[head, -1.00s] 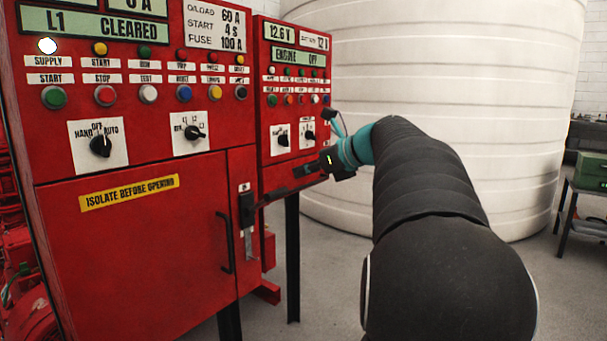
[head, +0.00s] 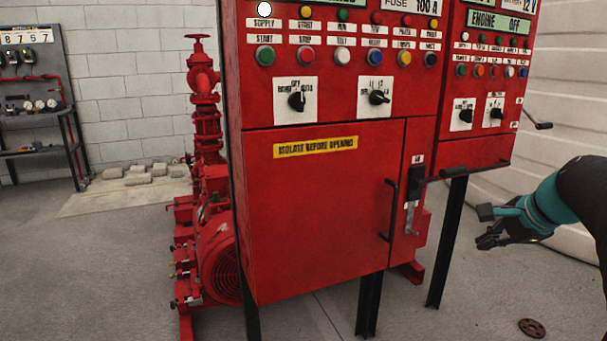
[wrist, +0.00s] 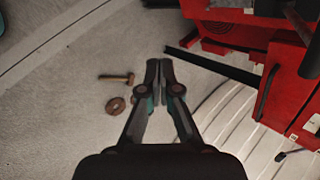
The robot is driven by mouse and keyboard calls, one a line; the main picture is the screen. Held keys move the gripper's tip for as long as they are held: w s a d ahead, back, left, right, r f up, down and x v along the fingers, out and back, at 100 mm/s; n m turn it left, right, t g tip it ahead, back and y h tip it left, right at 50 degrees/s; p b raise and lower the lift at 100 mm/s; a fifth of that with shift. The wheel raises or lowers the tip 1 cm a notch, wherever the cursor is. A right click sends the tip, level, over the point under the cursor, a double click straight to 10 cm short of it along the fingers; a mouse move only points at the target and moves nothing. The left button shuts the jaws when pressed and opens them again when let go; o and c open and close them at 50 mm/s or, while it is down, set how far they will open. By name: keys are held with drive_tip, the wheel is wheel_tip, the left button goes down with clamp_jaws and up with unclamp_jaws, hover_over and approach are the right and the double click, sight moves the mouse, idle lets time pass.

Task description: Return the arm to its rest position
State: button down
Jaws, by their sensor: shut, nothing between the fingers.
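My gripper (head: 487,226) is at the right of the head view, to the right of the red control cabinet (head: 320,210) and apart from it. In the wrist view my gripper (wrist: 160,66) has its two fingers together with nothing between them, above the grey floor. My arm comes in from the right edge of the head view, and most of it is out of the picture.
The red cabinet stands on dark legs (head: 447,245). A lever handle (head: 440,176) sticks out from its front. A red pump (head: 215,245) stands behind it. A pale tank (head: 570,90) is at right.

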drive_tip(key=s+a+f+n+g+h, duration=0.1)
drive_tip(key=s+a+f+n, duration=0.4)
drive_tip(key=s+a+n, duration=0.3)
drive_tip(key=s+a+f+n+h, duration=0.1)
drive_tip(key=s+a+f+n, duration=0.4)
drive_tip(key=s+a+n, duration=0.4)
drive_tip(key=s+a, duration=0.3)
drive_tip(key=s, duration=0.1)
drive_tip(key=shift+a+n+g, duration=0.3)
drive_tip(key=shift+g, duration=0.1)
drive_tip(key=shift+f, duration=0.1)
